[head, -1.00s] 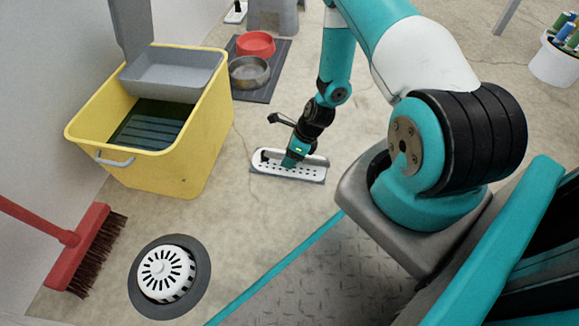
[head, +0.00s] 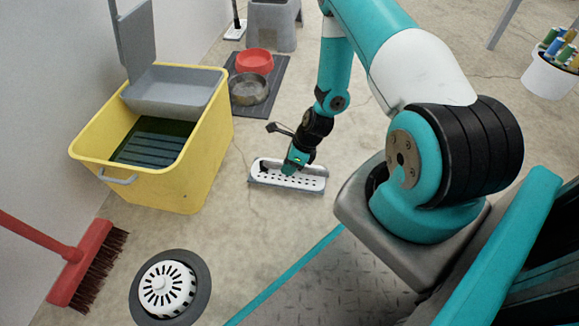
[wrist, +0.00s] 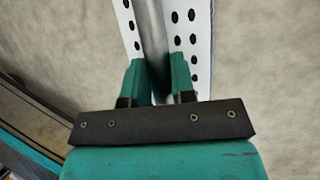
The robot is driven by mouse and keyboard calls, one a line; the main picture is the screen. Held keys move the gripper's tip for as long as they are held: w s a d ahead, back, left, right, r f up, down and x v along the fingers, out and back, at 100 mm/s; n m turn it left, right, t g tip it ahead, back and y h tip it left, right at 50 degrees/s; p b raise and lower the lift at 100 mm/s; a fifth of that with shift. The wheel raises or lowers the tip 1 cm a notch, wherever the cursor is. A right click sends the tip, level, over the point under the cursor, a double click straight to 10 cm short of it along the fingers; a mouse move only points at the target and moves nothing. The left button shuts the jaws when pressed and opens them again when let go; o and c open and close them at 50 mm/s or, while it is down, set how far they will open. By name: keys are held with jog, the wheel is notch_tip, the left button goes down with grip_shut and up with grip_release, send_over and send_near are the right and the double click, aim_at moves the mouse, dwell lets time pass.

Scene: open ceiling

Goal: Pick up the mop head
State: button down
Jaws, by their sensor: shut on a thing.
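The mop head is a flat white plate with rows of dark holes and a grey edge. In the head view the mop head (head: 311,183) is at the middle, at or just above the concrete floor; I cannot tell whether it touches. My gripper (head: 290,170) points down onto it. In the wrist view the mop head (wrist: 192,14) runs up from between the fingers, with a grey metal bar (wrist: 154,40) along its middle. My gripper (wrist: 160,80) is shut on this bar, one teal finger on each side. The fingertips are partly hidden.
A yellow mop bucket (head: 207,150) with a grey wringer stands to the left. Red and steel bowls (head: 249,88) sit on a dark mat behind. A red broom (head: 82,262) and a round white drain strainer (head: 166,288) are at the lower left. A white bin (head: 548,75) stands far right.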

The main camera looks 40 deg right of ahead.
notch_tip(320, 180, up, 17)
jog(key=p, duration=0.9)
